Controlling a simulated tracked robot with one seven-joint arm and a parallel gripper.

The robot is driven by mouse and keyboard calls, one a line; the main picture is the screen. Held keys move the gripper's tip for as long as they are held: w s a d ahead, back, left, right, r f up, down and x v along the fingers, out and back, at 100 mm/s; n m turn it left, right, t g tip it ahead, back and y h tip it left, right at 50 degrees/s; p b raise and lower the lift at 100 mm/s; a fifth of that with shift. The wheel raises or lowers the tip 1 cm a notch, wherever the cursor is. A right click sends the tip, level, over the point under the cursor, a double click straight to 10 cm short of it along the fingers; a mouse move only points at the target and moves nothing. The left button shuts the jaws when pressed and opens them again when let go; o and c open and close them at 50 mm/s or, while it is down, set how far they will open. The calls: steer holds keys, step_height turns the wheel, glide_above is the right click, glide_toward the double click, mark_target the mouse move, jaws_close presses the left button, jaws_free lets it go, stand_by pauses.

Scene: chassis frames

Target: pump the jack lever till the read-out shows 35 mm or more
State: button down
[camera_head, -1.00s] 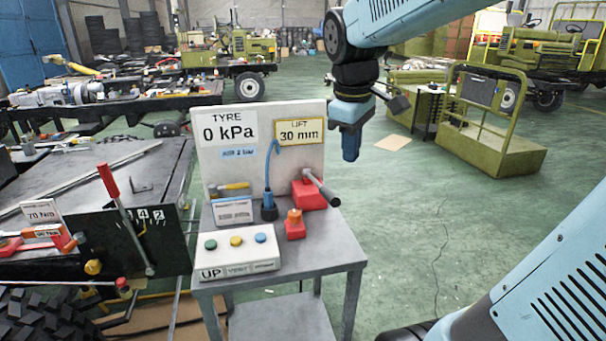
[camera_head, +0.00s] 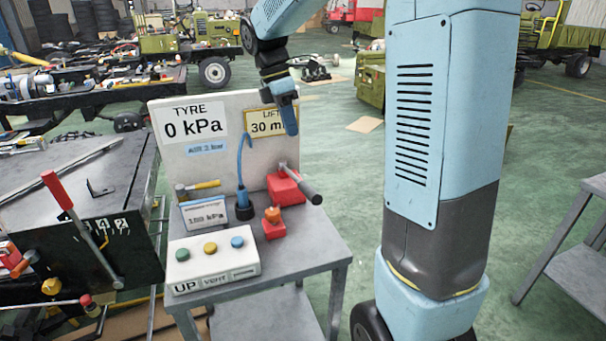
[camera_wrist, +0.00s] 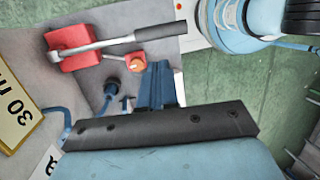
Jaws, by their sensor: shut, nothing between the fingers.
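The jack is a red block (camera_head: 285,186) at the back right of the small grey table. Its lever (camera_head: 300,184) is a grey rod with a dark grip, slanting down to the right past the table's edge. The wrist view also shows the red block (camera_wrist: 72,46) and the dark lever grip (camera_wrist: 160,32). The LIFT read-out (camera_head: 262,124) shows 30 mm, its right part covered by my gripper. My gripper (camera_head: 291,130) is shut and empty, pointing down above the lever and apart from it. In the wrist view the blue fingers (camera_wrist: 157,72) are together.
A white panel (camera_head: 170,160) stands behind the jack, with a TYRE read-out (camera_head: 190,124) of 0 kPa. A button box (camera_head: 212,262), an orange-topped red block (camera_head: 273,222) and a blue hose fitting (camera_head: 243,205) are close by. Open floor lies right of the table.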

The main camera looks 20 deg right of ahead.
mark_target(307, 187)
steer(key=shift+w+f, duration=0.1)
steer(key=shift+w, duration=0.05)
steer(key=x, duration=1.4)
stand_by(0.4)
